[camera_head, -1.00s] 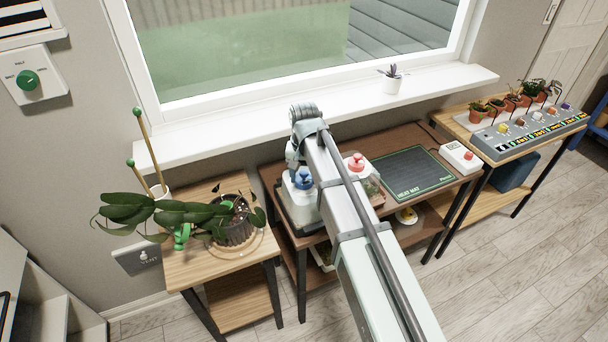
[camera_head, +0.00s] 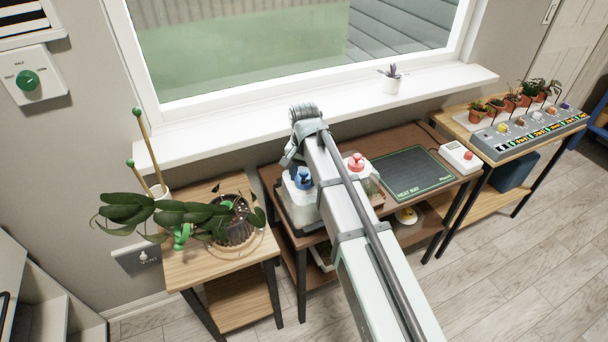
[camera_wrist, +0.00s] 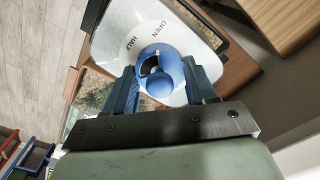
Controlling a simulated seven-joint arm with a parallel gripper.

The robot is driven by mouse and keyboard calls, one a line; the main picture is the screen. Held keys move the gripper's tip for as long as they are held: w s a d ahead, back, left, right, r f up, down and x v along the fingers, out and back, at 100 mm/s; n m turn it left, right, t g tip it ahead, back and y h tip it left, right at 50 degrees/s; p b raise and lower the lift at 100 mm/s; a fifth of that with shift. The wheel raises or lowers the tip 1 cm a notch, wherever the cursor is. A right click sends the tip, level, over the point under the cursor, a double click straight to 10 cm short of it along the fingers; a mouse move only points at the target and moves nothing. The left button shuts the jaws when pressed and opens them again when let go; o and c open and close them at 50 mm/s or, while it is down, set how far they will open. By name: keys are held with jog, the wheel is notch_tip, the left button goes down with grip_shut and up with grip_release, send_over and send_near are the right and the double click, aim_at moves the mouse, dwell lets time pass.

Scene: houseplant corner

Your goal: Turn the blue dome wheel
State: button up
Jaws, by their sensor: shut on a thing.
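The blue dome wheel (camera_head: 303,178) sits on top of a clear, white-lidded box (camera_head: 298,205) on the brown table, left of my arm. In the wrist view the blue wheel (camera_wrist: 158,72) sits on a white plate marked OPEN and HALF (camera_wrist: 128,38). My gripper (camera_wrist: 160,84) has its blue fingers on both sides of the wheel and is shut on it. In the head view my arm hides much of the gripper and part of the box.
A second dome with a red wheel (camera_head: 356,162) stands right of my arm. A heat mat (camera_head: 410,172) lies further right. A leafy potted plant (camera_head: 235,222) stands on the left table. The window sill (camera_head: 300,112) runs behind.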

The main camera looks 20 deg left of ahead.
aim_at(304, 172)
jog(key=o, duration=1.1)
jog(key=shift+c, duration=0.2)
notch_tip(304, 172, up, 14)
jog(key=shift+f, duration=0.15)
